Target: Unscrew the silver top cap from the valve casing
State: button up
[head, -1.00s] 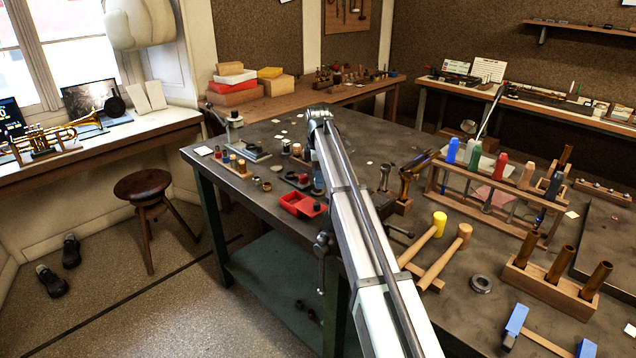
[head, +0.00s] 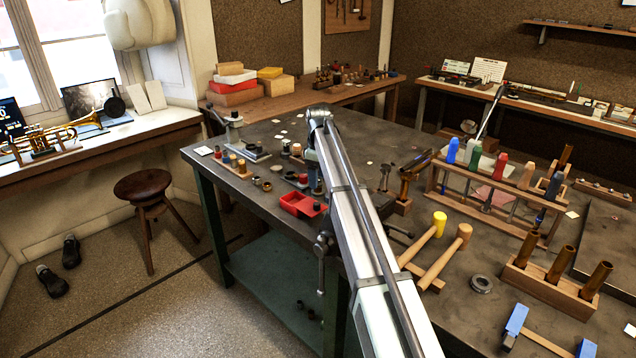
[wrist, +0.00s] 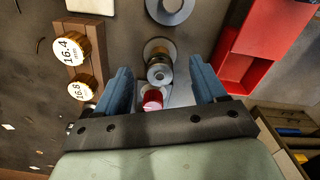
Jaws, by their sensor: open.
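In the wrist view a round silver cap (wrist: 160,71) shows between the fingers of my gripper (wrist: 160,67). My gripper is open, with one blue finger on each side of the cap and a visible gap on both sides. A red round piece (wrist: 152,97) shows just below the cap, nearer the palm. In the head view my arm hides most of the gripper and this spot.
A red tray (head: 299,204) lies close by, right of the fingers in the wrist view (wrist: 262,45). A wooden block with brass plugs marked 16.4 (wrist: 74,50) and 16.8 stands left. A grey ring (wrist: 170,8) lies beyond. Mallets (head: 440,262) lie right of my arm.

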jog(key=m, duration=0.5)
jog(key=shift+m, duration=2.4)
grip_shut()
jog(key=shift+n, duration=2)
jog(key=shift+n, duration=2)
